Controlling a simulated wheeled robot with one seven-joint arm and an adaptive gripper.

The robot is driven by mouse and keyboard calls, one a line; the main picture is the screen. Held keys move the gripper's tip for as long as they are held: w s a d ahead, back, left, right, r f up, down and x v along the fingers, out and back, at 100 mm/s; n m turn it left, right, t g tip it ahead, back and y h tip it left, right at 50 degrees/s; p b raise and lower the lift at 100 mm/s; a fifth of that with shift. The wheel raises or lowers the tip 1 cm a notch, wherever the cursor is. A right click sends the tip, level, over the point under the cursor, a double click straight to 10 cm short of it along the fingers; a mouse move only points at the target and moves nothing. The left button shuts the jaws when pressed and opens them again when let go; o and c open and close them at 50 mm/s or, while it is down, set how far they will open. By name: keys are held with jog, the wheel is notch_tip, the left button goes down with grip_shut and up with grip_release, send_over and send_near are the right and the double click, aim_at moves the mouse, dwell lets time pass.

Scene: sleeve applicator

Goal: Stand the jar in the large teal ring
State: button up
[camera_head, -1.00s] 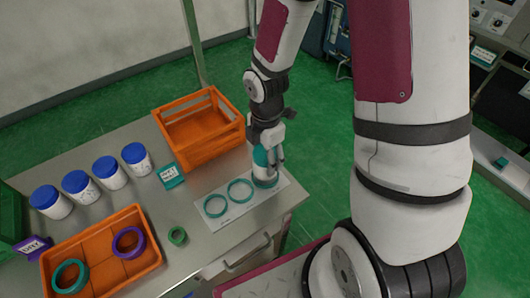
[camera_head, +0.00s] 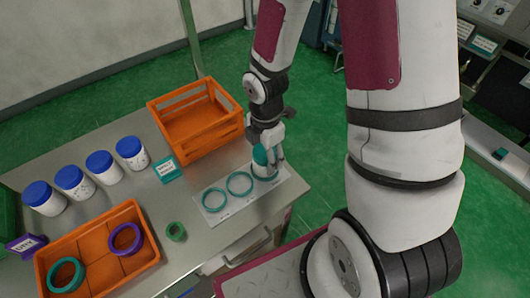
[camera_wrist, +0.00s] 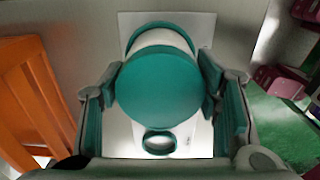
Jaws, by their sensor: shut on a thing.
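The jar has a white body and a teal lid (camera_wrist: 158,88). My gripper (camera_head: 268,158) is shut on the jar (camera_head: 262,170), with one finger on each side near the lid in the wrist view. The jar looks upright at the right end of a white board (camera_head: 222,209). In the wrist view a teal band, seemingly the large teal ring (camera_wrist: 165,25), shows around the jar's far, lower end. Most of this ring is hidden, and I cannot tell whether the jar's base touches the board. Two smaller teal rings (camera_head: 240,183) (camera_head: 214,200) lie empty on the board.
An orange crate (camera_head: 237,128) stands behind the board. A teal sign (camera_head: 167,170), several blue-lidded jars (camera_head: 131,152) and a green roll (camera_head: 176,231) are left. An orange tray (camera_head: 60,245) holds a teal and a purple ring. The table's edge is close on the right.

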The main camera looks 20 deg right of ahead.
jog(key=o, duration=1.4)
jog(key=shift+o, duration=0.2)
jog(key=o, duration=0.5)
jog(key=shift+c, duration=0.2)
jog(key=shift+r, duration=0.15)
jog(key=shift+r+p, duration=3.1)
jog(key=shift+r, duration=1.3)
